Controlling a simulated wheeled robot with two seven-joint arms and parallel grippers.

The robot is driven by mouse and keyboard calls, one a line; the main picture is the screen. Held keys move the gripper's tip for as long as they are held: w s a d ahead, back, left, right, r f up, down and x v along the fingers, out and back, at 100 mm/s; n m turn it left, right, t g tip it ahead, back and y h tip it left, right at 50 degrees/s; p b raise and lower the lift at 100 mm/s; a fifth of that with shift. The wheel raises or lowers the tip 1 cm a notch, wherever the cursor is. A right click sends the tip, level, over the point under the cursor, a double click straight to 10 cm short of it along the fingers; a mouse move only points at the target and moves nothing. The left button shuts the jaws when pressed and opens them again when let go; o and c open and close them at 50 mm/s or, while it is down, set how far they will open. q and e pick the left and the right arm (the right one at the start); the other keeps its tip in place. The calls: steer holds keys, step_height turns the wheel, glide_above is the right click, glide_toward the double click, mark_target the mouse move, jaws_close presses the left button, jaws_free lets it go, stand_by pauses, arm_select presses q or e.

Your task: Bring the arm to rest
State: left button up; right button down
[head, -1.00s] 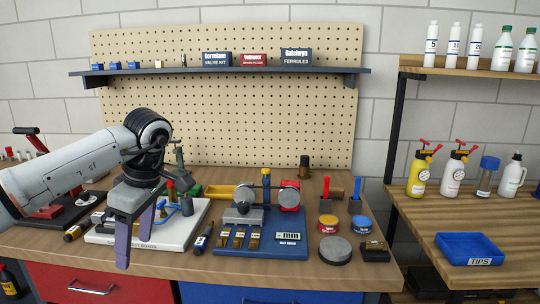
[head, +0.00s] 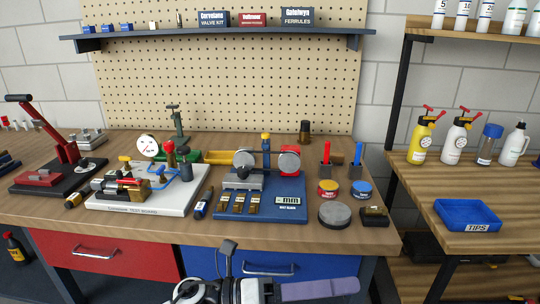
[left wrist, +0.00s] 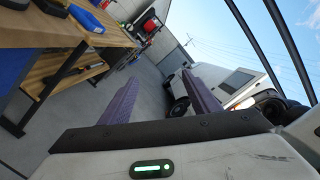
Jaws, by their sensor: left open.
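My left gripper (head: 340,287) is at the bottom edge of the head view, low in front of the bench and clear of everything on it. One purple finger shows there, pointing right. In the left wrist view both purple fingers of the gripper (left wrist: 163,88) stand well apart with nothing between them. My right gripper is in neither view.
The wooden bench (head: 120,221) holds a white test board (head: 145,202), a blue gauge board (head: 262,231), and red and blue round tins. A side shelf at right carries a blue tips tray (head: 468,214). The left wrist view shows open floor and a white vehicle (left wrist: 215,82).

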arm_select(q)
steer(key=w+a+f+n+t+y, duration=0.2)
steer(key=a+f+n+t+y, duration=0.5)
steer(key=n, duration=0.8)
steer(key=w+a+f+n+t+y, duration=0.2)
steer(key=a+f+n+t+y, duration=0.2)
steer(key=a+f+n+t, duration=0.75)
steer(key=s+a+f+n+g+y, duration=0.3)
steer(key=s+a+f+n+g, duration=0.1)
steer(key=s+f+n, duration=0.3)
steer(key=s+a+f+n+g+y, duration=0.2)
steer(key=s+a+f+n+g, duration=0.3)
steer(key=s, duration=0.6)
step_height(320, 180, down, 2)
steer(key=shift+s+f+n+g+y, duration=0.2)
steer(key=shift+s+n+g+y, duration=0.15)
steer(key=shift+n+g, duration=0.45)
steer(key=shift+w, duration=0.1)
